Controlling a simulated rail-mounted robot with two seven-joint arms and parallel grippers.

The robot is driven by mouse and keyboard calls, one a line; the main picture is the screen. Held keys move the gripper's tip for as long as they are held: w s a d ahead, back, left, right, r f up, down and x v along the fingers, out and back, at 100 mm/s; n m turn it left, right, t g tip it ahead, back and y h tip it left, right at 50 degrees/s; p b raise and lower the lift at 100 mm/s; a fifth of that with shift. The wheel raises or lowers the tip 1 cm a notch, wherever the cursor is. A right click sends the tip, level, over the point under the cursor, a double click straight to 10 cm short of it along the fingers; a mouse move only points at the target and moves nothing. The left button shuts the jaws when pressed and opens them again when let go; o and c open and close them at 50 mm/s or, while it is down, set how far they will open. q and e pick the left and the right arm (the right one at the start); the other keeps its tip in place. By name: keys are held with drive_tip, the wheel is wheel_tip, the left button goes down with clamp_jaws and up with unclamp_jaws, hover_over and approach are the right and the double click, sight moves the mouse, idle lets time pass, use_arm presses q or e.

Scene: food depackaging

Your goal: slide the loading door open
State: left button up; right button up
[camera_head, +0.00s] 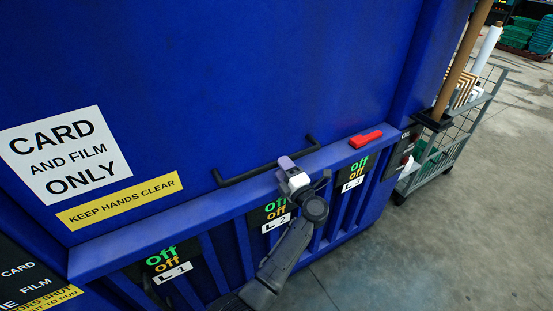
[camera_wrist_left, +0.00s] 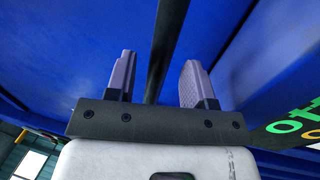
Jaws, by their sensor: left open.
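The loading door (camera_head: 230,80) is a large blue panel on the blue machine, and it also fills much of the left wrist view (camera_wrist_left: 60,50). Its black bar handle (camera_head: 245,174) runs along the lower part of the door, just above a ledge. My left gripper (camera_head: 287,165) is at the handle, right of its middle, and hides a short stretch of it. In the left wrist view, the two purple-grey fingers of the gripper (camera_wrist_left: 158,82) stand apart with the handle (camera_wrist_left: 170,35) running between them. Whether either finger touches the bar I cannot tell. My right gripper is not in view.
A red lever (camera_head: 366,139) lies on the ledge right of the handle. Labelled off panels L1 (camera_head: 169,266), L2 and L3 line the slatted front below. A wire trolley (camera_head: 450,140) with rolls stands at the right, with open concrete floor beyond.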

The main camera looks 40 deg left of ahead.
use_arm(q)
drive_tip(key=shift+x, duration=2.2)
drive_tip(key=shift+c, duration=0.5)
clamp_jaws()
